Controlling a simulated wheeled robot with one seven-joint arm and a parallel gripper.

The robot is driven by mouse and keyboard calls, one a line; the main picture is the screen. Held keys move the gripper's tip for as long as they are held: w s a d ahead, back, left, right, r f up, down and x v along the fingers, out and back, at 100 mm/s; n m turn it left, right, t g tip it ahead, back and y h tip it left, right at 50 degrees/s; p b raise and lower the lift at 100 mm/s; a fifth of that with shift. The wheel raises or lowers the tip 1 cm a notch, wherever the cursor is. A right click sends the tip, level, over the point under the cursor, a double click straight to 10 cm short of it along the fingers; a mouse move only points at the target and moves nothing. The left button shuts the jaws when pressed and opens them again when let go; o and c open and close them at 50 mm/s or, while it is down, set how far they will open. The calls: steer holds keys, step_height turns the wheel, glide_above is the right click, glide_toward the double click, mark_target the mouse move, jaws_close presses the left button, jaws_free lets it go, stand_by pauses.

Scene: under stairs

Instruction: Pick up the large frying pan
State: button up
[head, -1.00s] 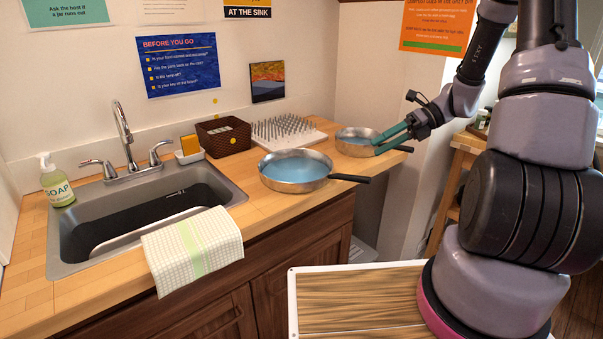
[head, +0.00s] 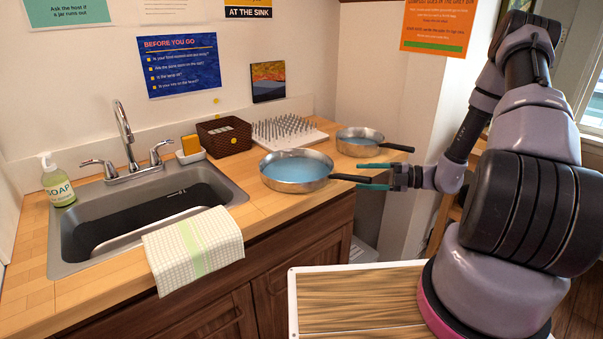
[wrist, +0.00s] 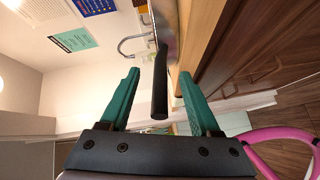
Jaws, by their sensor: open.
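The large frying pan (head: 296,184) is silver with a blue inside and a dark handle. It sits on the wooden counter right of the sink, with its handle over the front edge. My gripper (head: 365,176) is open, its green fingers spread above and below the handle's end in the head view. In the wrist view the dark handle (wrist: 160,85) lies between the two fingertips of my gripper (wrist: 160,80), seemingly clear of both. A smaller frying pan (head: 359,148) sits behind and to the right, its handle pointing right.
A sink (head: 140,208) with a hanging towel (head: 192,248) is at the left. A spiked drying rack (head: 287,131) and a brown basket (head: 224,138) stand behind the large pan. Wooden cabinet fronts (head: 302,258) drop below the counter edge.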

mark_target(339, 177)
steer(key=a, duration=0.4)
steer(key=shift+a+f, duration=0.15)
steer(key=shift+a, duration=0.1)
steer(key=shift+w+a, duration=0.1)
steer(key=shift+a, duration=0.4)
jaws_close()
stand_by(0.8)
